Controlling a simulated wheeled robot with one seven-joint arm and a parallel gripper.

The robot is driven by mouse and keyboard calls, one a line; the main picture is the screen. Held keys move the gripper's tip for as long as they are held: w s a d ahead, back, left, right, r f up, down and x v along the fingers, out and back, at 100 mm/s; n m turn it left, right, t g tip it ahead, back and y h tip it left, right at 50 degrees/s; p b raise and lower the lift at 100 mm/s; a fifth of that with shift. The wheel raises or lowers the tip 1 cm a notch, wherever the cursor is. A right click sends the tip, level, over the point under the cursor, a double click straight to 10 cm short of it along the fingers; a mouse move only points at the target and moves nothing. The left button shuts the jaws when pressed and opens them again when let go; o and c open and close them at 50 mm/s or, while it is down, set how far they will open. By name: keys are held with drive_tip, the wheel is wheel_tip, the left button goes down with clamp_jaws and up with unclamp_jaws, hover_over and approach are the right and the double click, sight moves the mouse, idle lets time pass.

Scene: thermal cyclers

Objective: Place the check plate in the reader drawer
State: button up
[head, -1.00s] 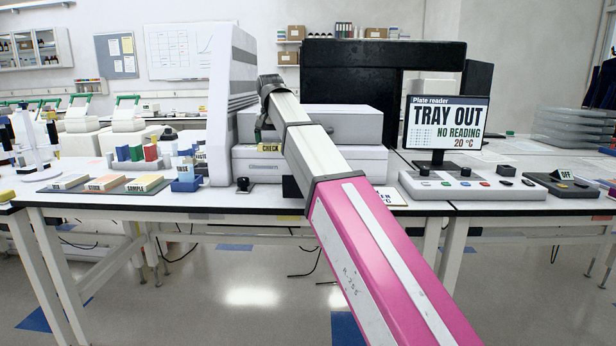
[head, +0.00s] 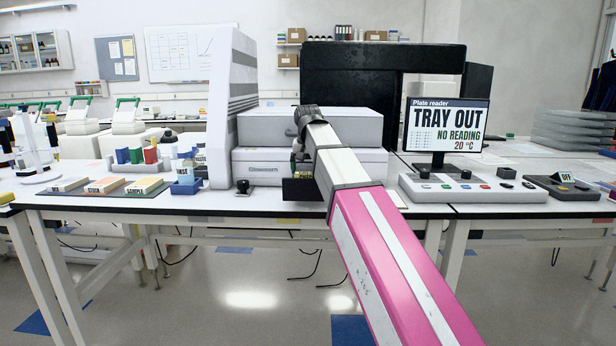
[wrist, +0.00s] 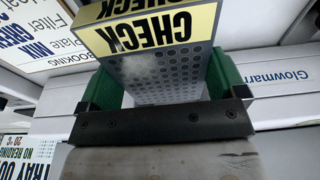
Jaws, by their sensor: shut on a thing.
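The check plate (wrist: 165,72) is a grey plate with rows of round wells and a yellow label reading CHECK. It fills the middle of the wrist view. My gripper (wrist: 163,82) is shut on it, with a green finger on each side. In the head view my gripper (head: 299,158) is in front of the white plate reader (head: 262,170), above the dark reader drawer (head: 298,190), which sticks out at the front. The plate is hard to make out there, and its height above the drawer cannot be told. My arm hides the drawer's right side.
The reader screen (head: 447,124) says TRAY OUT, NO READING. A control panel (head: 470,187) stands to the right. A tall white machine (head: 232,105) stands to the left, with labelled plates on a dark mat (head: 105,190) farther left.

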sight(308, 170)
drive_tip(key=shift+f, duration=1.35)
drive_tip(key=o, duration=0.7)
drive_tip(key=shift+f, duration=0.15)
drive_tip(key=shift+s+r, duration=0.35)
drive_tip(key=shift+r, duration=1.65)
drive_tip(key=shift+s+r, duration=0.35)
drive_tip(key=shift+r, duration=1.7)
drive_tip(key=shift+s+r, duration=0.35)
drive_tip(key=shift+r, duration=1.65)
